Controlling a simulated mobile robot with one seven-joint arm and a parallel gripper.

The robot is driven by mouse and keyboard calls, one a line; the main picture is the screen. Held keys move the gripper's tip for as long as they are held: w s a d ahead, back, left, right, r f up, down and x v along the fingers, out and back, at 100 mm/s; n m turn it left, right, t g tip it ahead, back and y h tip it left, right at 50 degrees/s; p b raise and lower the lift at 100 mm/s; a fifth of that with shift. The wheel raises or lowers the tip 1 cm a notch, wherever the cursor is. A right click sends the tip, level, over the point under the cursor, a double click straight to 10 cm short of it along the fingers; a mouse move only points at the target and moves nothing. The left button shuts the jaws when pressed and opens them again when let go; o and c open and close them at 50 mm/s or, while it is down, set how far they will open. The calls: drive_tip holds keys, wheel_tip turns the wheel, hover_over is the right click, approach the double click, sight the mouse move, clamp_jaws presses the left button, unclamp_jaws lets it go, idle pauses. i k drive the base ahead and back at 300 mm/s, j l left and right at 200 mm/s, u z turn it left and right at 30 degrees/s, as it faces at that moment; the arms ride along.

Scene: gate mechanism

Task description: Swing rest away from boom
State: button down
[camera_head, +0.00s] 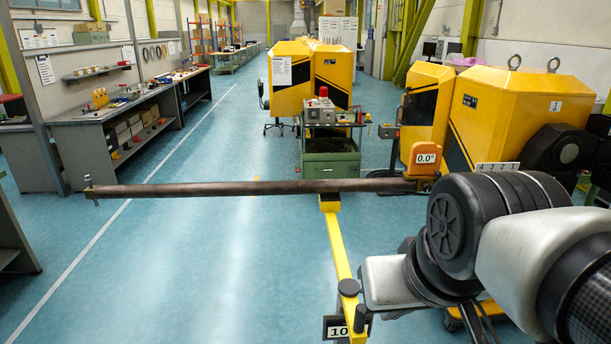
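The boom is a long brown bar (250,188) lying level across the view. Its right end meets an orange housing (422,158) whose display reads 0.0°. Its free left end (92,191) has a small fitting. The rest appears to be a yellow bar (339,245) running from just under the boom toward the front. Its far end is at the boom; I cannot tell whether they touch. A dark round knob (348,288) stands near its front end, by a plate reading 10 (337,327).
Yellow machines (515,110) stand at the right behind the housing. A green cart (331,160) with a red lamp stands beyond the boom. A workbench (110,130) lines the left. The blue floor left of the yellow bar is clear.

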sight(349, 288)
drive_tip(key=l+u, duration=0.25)
drive_tip(key=l, duration=0.45)
drive_tip(key=k+l+u, duration=0.2)
drive_tip(key=l, duration=0.5)
drive_tip(key=l+u, duration=0.35)
drive_tip(key=l, duration=0.2)
drive_tip(key=l+u, duration=0.35)
drive_tip(key=l, duration=0.2)
drive_tip(key=i+l+u, duration=0.25)
drive_tip(key=l+u, duration=0.45)
drive_tip(key=l, duration=0.25)
drive_tip(key=i+l+u, duration=0.25)
drive_tip(key=l, duration=0.35)
drive_tip(key=i+l+u, duration=0.15)
drive_tip(key=i+l, duration=0.1)
drive_tip(key=l, duration=0.1)
